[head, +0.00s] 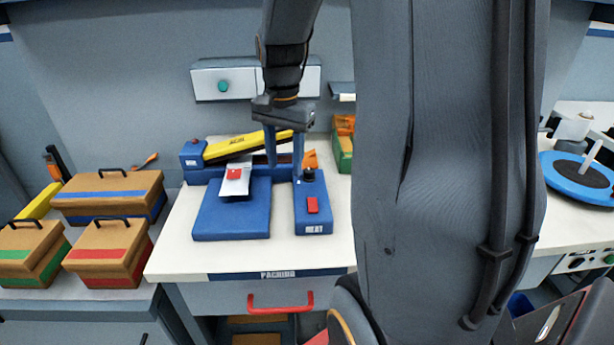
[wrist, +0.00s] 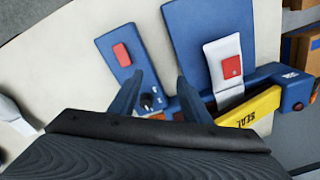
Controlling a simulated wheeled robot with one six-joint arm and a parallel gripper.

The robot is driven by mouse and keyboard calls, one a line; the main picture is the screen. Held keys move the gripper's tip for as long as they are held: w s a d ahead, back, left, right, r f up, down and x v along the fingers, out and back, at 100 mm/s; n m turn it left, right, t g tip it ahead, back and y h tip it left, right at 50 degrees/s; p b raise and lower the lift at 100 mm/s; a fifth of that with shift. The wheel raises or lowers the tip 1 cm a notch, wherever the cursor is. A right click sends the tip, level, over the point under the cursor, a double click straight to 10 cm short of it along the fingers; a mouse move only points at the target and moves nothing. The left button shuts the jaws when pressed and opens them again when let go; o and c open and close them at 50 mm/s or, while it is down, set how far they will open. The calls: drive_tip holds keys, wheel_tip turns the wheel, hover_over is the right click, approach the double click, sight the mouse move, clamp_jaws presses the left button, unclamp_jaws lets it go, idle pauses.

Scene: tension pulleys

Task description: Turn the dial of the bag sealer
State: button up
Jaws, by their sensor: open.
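The bag sealer stands on the packing table, with a blue base (head: 230,218) and a raised yellow sealing arm (head: 235,148). A blue box marked HEAT (head: 313,216) at its right carries a red switch (head: 312,205) and a small black dial (head: 309,175) near its back end. In the wrist view the dial (wrist: 148,101) shows between my two fingers, nearer the left one. My gripper (head: 284,166) is open, pointing down just above and behind the box. I see no clear contact with the dial. A silvery pouch with a red label (head: 236,178) lies on the sealer.
The white table top (head: 176,245) is clear in front of the sealer. Several brown boxes (head: 105,262) stand on the left counter. An orange and green bin (head: 344,145) is behind the sealer at right. A blue round plate (head: 575,180) is far right. My arm hides the middle right.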

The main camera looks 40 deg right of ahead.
sight(310, 170)
drive_tip(key=w+d+m, duration=0.1)
drive_tip(key=d+m, duration=0.1)
drive_tip(key=d, duration=0.1)
drive_tip(key=w+d+m+b, duration=0.1)
drive_tip(key=d+m, duration=0.1)
drive_tip(key=d, duration=0.1)
drive_tip(key=w+d+r+m+b, duration=0.1)
drive_tip(key=d+m, duration=0.1)
drive_tip(key=d, duration=0.1)
drive_tip(key=shift+d+f+m, duration=0.1)
drive_tip(key=shift+m, duration=0.2)
wheel_tip(310, 170, down, 7)
drive_tip(key=shift+f+p, duration=0.2)
drive_tip(key=shift+p, duration=0.25)
drive_tip(key=c, duration=1)
drive_tip(key=shift+s, duration=0.1)
drive_tip(key=shift+c, duration=0.2)
